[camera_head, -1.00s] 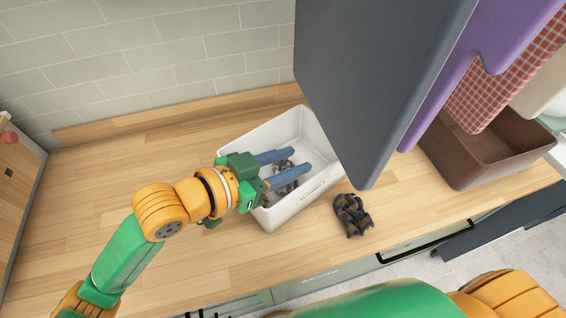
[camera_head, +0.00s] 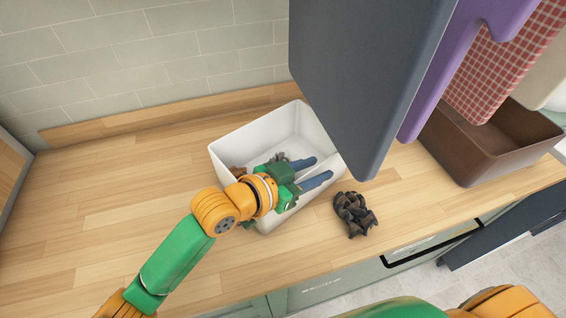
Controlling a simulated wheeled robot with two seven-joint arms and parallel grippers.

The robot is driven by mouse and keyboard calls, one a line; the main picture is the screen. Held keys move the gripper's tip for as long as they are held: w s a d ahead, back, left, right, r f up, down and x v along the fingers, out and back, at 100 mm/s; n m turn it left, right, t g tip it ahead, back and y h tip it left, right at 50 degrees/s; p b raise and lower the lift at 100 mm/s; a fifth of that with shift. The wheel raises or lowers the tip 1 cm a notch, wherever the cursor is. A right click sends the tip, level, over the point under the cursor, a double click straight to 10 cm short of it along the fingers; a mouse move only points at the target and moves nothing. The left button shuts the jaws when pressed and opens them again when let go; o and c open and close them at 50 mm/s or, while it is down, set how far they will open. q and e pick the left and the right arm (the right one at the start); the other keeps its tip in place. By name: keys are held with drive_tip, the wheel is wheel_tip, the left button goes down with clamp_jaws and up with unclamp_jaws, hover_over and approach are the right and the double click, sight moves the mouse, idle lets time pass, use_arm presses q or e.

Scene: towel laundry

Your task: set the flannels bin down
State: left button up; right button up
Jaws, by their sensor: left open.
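A white open bin (camera_head: 228,153) stands on the wooden counter, with some small dark cloth-like items inside. Any lettering on it is hidden or unreadable here, so I cannot tell if it is the flannels bin. My left gripper (camera_head: 322,168) is open, its two blue fingers apart and pointing right at the bin's near right wall. The upper finger shows against the bin's inside and the lower one lies across the near wall. I cannot tell whether they touch the wall. The gripper and wrist hide much of the near wall. My right gripper is out of view.
A dark crumpled bundle (camera_head: 355,214) lies on the counter (camera_head: 120,210) right of the bin. A large grey hanging panel (camera_head: 365,80) overhangs the bin's right side. Purple and red-checked cloths (camera_head: 505,65) hang above a brown bin (camera_head: 485,150). The counter is clear to the left.

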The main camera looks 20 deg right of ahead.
use_arm(q)
drive_tip(key=shift+w, duration=0.1)
drive_tip(key=shift+a, duration=0.1)
clamp_jaws()
idle(1.2)
